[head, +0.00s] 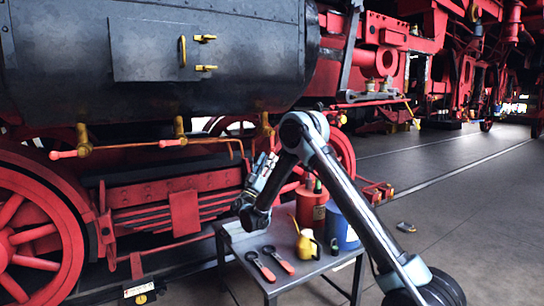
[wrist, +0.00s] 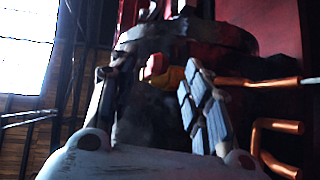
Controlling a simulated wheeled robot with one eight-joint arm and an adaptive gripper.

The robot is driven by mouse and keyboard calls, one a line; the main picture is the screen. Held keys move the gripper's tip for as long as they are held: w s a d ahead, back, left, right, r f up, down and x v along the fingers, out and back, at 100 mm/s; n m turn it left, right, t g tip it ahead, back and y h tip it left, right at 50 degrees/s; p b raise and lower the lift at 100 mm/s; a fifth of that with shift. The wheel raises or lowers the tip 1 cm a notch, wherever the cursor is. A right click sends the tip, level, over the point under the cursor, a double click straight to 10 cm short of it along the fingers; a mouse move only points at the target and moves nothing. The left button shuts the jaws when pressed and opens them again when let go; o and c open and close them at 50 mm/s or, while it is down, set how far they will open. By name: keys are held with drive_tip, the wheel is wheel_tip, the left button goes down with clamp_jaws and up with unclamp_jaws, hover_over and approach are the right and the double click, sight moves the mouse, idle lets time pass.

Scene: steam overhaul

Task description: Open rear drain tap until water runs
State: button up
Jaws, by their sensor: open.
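Several brass drain taps sit in a row under the black cylinder in the head view, at the left (head: 82,140), the middle (head: 180,130) and the right (head: 266,124). The left and middle taps have red-tipped handles pointing left. My gripper (head: 265,160) points up just below the right tap. In the wrist view my gripper (wrist: 157,82) is open, its two pads apart. A red handle tip (wrist: 154,66) on a brass tap (wrist: 170,78) shows between and beyond the pads. I cannot tell whether they touch it. No running water is visible.
Copper pipes (wrist: 275,130) run close on the right in the wrist view. Open floor lies to the right.

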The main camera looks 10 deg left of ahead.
drive_tip(key=v, duration=0.7)
drive_tip(key=shift+w, duration=0.1)
